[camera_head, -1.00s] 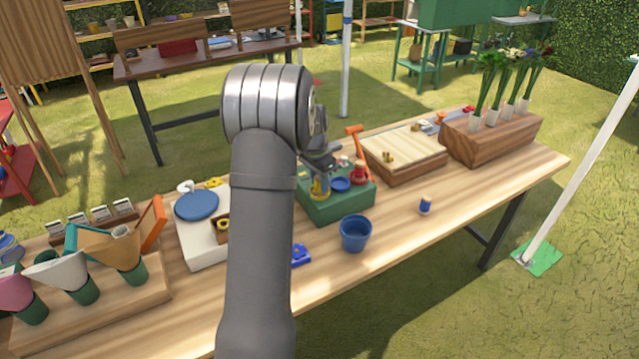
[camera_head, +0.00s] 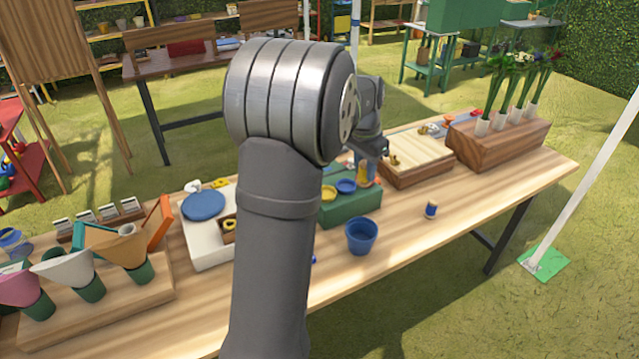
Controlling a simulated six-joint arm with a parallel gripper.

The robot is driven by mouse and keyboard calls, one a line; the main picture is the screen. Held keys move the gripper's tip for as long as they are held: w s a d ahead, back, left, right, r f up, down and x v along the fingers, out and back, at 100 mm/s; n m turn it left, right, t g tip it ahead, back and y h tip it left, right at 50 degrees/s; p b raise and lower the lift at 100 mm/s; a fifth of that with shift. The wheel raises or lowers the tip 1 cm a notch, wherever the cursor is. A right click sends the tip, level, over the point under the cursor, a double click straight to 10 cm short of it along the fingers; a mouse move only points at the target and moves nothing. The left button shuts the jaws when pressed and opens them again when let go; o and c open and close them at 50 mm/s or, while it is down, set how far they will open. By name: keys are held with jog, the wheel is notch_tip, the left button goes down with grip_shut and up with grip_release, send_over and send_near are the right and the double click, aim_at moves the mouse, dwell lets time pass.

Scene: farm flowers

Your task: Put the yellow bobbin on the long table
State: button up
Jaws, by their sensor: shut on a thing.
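My gripper (camera_head: 371,154) is partly hidden by my own arm. It is shut on the yellow bobbin (camera_head: 363,174), which shows just below the jaws over the right end of the green block (camera_head: 350,209). The bobbin appears lifted clear of the yellow dish (camera_head: 328,193), which now looks empty. The long table (camera_head: 410,255) is the wooden top under all this, with bare wood in front of and to the right of the block.
A blue dish (camera_head: 346,186) sits beside the yellow one. A blue bucket (camera_head: 361,236) stands in front of the block, and a blue bobbin (camera_head: 431,210) stands to its right. A wooden tray (camera_head: 415,165) and a flower planter (camera_head: 498,147) stand behind right.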

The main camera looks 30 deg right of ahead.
jog(key=s+d+f, duration=0.4)
jog(key=d, duration=0.5)
jog(key=s+d+f, duration=0.4)
jog(key=d, duration=0.5)
send_over(396, 208)
jog(key=f, duration=0.7)
jog(key=shift+a+f, duration=0.15)
jog(key=shift+a, duration=0.15)
jog(key=shift+f, duration=2)
jog(key=shift+f, duration=0.1)
jog(key=o, duration=0.9)
jog(key=shift+f, duration=0.1)
jog(key=shift+o, duration=0.3)
notch_tip(396, 208, up, 12)
jog(key=a, duration=0.1)
jog(key=shift+s+a, duration=0.15)
jog(key=shift+a, duration=0.1)
